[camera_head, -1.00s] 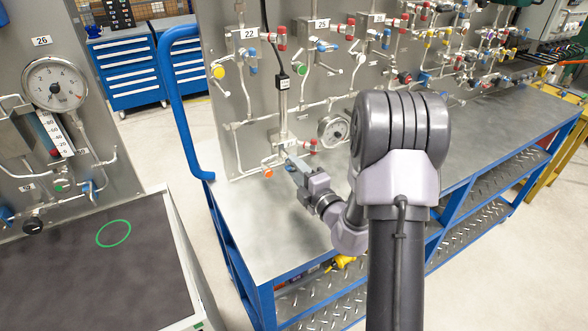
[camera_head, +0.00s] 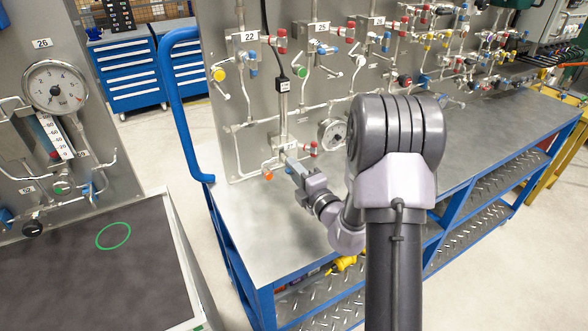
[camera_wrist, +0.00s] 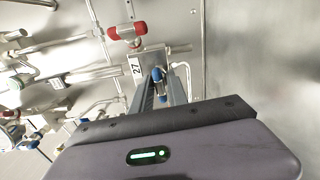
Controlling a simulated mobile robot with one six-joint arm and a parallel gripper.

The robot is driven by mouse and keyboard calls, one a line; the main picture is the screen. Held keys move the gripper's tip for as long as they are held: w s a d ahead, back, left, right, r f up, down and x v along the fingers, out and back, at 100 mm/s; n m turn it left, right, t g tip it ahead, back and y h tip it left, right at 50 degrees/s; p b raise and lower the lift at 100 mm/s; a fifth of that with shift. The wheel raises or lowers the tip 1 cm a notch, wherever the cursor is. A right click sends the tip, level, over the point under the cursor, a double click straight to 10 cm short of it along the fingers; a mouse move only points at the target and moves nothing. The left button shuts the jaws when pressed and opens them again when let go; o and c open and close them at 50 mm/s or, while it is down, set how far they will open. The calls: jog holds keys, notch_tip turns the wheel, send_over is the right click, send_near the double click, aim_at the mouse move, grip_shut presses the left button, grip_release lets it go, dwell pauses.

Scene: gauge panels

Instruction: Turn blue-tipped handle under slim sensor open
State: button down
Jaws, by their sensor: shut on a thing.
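The slim sensor (camera_head: 283,101) is a thin upright stem with a black top and a cable, on the grey panel left of my arm. My gripper (camera_head: 288,160) is at the fittings just below it. In the wrist view, my gripper (camera_wrist: 160,88) is shut on the blue-tipped handle (camera_wrist: 157,76), with its blue end showing between the fingers beside the label 27 (camera_wrist: 136,67). In the head view the fingers hide this handle. A red-tipped handle (camera_head: 313,147) is just right of the gripper; it also shows in the wrist view (camera_wrist: 127,31).
An orange-red knob (camera_head: 267,175) sits low on the panel, left of my gripper. A round gauge (camera_head: 332,133) is to the right. A blue rail (camera_head: 180,110) borders the panel's left side. The metal bench top (camera_head: 245,225) in front is clear.

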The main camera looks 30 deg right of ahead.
jog(key=n, duration=0.7)
jog(key=shift+n, duration=0.3)
jog(key=n+b, duration=0.1)
jog(key=n, duration=0.3)
jog(key=shift+f+n+b, duration=0.1)
jog(key=shift+n+b, duration=0.75)
jog(key=shift+n, duration=0.85)
jog(key=c, duration=1.5)
grip_release()
jog(key=shift+s, duration=0.1)
